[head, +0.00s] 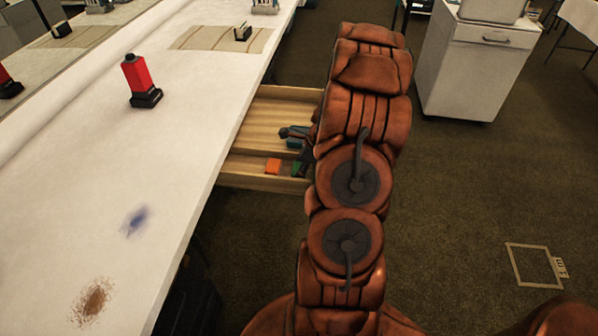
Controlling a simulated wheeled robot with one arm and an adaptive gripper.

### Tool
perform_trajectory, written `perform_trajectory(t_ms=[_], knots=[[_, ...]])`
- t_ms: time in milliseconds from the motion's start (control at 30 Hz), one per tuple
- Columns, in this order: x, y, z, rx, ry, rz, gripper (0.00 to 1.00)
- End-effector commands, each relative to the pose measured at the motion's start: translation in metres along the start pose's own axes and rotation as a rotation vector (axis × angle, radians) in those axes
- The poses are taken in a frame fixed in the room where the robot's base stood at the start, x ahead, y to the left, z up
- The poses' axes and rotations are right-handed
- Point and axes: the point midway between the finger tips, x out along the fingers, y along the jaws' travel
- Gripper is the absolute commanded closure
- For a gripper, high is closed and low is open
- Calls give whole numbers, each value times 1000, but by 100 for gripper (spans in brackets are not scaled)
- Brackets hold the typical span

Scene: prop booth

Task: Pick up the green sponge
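A small green piece (297,168), which looks like the green sponge, lies in the open wooden drawer (255,181). It shows just left of my arm, and its right part is hidden. Dark parts (296,133) that look like my gripper stick out from behind my arm over the drawer. Most of the gripper is hidden by the arm. I cannot tell whether it is open or shut, or whether it touches the green piece.
An orange block (273,165) and a teal piece (294,143) are also in the drawer. A red and black bottle-like object (140,80) stands on the white counter (160,140), which bears blue and brown stains. A white cabinet (470,65) stands at the back right. Open floor lies right.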

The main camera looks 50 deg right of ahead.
Motion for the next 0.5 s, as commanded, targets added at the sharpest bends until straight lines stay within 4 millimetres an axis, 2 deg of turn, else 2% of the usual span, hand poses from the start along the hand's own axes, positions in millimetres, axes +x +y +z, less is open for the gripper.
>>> perform_trajectory(t_ms=[100, 367, 500], knots=[[0, 0, 0, 0, 0, 0, 56], [-2, 0, 1, 0, 0, -1, 56], [-14, -1, 5, -1, 0, -4, 56]])
